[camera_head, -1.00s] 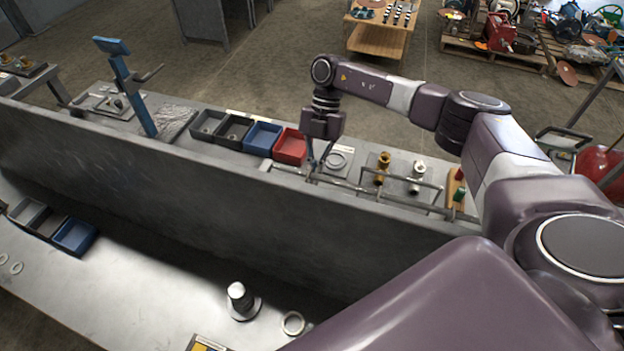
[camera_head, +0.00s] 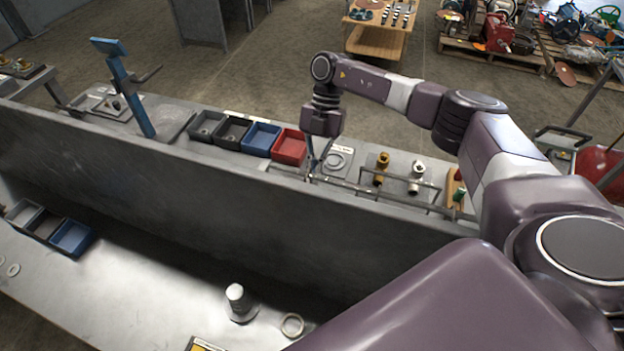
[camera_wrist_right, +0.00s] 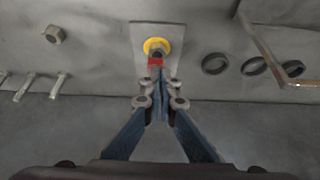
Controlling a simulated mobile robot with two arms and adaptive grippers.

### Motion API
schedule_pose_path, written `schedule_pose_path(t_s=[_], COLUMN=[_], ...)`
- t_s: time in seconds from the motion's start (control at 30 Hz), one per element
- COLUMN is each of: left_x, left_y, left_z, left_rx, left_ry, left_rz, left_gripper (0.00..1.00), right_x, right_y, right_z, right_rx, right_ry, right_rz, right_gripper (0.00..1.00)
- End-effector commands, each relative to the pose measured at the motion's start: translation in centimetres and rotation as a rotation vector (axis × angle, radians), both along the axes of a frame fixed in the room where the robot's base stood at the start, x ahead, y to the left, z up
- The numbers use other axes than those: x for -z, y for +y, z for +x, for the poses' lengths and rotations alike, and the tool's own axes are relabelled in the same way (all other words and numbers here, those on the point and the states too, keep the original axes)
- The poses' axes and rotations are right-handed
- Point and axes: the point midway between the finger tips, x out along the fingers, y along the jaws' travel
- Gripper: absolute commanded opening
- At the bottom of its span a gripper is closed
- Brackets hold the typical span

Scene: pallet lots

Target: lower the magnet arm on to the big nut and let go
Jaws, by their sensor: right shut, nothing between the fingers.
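My right gripper (camera_head: 311,172) reaches down behind the grey upright panel. In the right wrist view its blue fingers (camera_wrist_right: 160,92) are together with nothing between them. Just beyond the tips is a small red block (camera_wrist_right: 156,62), beside a yellow ring with a dark metal centre (camera_wrist_right: 157,47) on a pale plate (camera_wrist_right: 172,73). I cannot tell whether the tips touch the red block. A loose hex nut (camera_wrist_right: 54,35) lies to the left. I cannot tell which part is the magnet arm or whether this nut is the big one. My left gripper is not in view.
Small trays, including a red one (camera_head: 290,147) and a blue one (camera_head: 262,139), stand left of my right gripper. Brass (camera_head: 381,167) and steel (camera_head: 416,176) fittings stand right, behind thin rails. In the wrist view, dark rings (camera_wrist_right: 215,63) and a bent rod (camera_wrist_right: 268,55) lie right.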

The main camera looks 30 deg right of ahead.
Motion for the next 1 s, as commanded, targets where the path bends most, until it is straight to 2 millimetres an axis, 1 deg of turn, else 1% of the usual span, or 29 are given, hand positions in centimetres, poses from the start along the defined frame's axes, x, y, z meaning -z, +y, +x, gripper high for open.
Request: schedule_pose_path(t_s=[0.03,0.1,0.37,0.47,0.57,0.67,0.9,1.0], left_x=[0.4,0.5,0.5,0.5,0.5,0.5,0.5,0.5], left_y=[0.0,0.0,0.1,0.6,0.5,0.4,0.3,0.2], left_z=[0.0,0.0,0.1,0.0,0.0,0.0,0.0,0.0], left_rx=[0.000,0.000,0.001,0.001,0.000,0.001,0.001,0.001], left_ry=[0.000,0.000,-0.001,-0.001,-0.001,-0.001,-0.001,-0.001], left_rz=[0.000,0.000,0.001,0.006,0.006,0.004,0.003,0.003], left_gripper=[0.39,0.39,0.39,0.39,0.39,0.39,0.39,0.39], right_x=[0.2,0.1,-0.1,-0.2,-0.7,-2.0,-6.6,-8.3], right_y=[-0.2,-0.4,-0.5,-0.5,-0.8,-1.3,-3.1,-3.7], right_z=[0.2,0.4,0.5,0.5,0.7,1.2,2.9,3.4], right_rx=[0.002,0.000,0.000,0.000,0.001,0.001,0.003,0.002], right_ry=[-0.002,-0.001,-0.001,-0.001,-0.002,-0.004,-0.004,-0.003], right_rz=[0.000,0.000,0.001,0.001,0.000,0.001,0.000,0.002], right_gripper=[0.00,0.00,0.00,0.00,0.00,0.00,0.00,0.00])
